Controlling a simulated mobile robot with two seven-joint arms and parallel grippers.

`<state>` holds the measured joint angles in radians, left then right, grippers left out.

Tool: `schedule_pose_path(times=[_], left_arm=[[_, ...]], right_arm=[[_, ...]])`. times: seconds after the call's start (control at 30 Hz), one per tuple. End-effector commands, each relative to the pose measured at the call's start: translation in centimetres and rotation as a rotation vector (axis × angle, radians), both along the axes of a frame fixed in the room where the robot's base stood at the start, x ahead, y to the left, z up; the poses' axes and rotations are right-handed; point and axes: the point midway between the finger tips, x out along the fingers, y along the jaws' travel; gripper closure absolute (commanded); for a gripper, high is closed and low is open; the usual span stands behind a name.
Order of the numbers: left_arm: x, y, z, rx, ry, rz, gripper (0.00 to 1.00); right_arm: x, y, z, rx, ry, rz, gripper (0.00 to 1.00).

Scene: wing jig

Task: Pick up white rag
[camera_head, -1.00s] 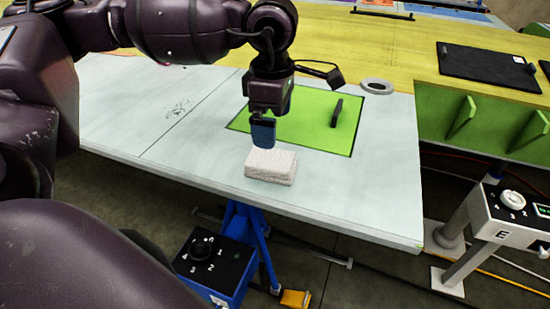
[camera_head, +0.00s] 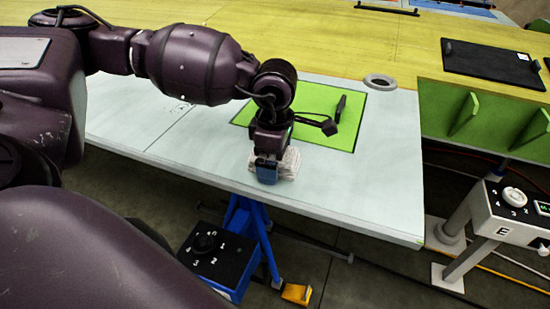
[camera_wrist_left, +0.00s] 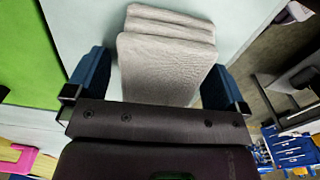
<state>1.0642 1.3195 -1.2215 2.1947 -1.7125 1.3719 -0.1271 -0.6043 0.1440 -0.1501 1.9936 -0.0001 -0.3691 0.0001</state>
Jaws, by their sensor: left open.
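The white rag (camera_head: 289,163) is a folded stack on the pale table near its front edge. In the head view my left gripper (camera_head: 267,172) is down over it and hides part of it. In the left wrist view the rag (camera_wrist_left: 168,50) lies between the two blue fingers of my left gripper (camera_wrist_left: 155,85). The fingers are open, one on each side of the rag, with a gap showing at the left finger. I cannot tell whether the right finger touches it. My right gripper is not in view.
The pale table (camera_head: 370,190) is clear to the right of the rag. Behind it a green mat (camera_head: 320,125) bears a dark upright tool (camera_head: 340,108). A grey ring (camera_head: 380,81) and a black tray (camera_head: 490,65) are farther back. A blue stand (camera_head: 250,220) is below the front edge.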

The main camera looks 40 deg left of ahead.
Motion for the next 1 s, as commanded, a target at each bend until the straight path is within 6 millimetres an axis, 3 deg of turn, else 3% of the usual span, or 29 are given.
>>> schedule_pose_path(times=[0.17, 0.5, 0.8, 1.0], left_arm=[[0.0, 0.0, 0.0, 0.0, 0.0, 0.0, 0.0], [0.0, 0.0, 0.0, 0.0, 0.0, 0.0, 0.52], [0.1, 0.0, 0.3, -0.001, -0.001, 0.0, 0.54], [0.1, 0.0, 2.7, -0.001, -0.004, 0.0, 0.54]], right_arm=[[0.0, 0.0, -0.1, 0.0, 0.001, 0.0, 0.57], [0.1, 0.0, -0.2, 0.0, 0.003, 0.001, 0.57], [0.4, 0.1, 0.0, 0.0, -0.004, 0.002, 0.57], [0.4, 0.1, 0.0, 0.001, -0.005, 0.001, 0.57]])
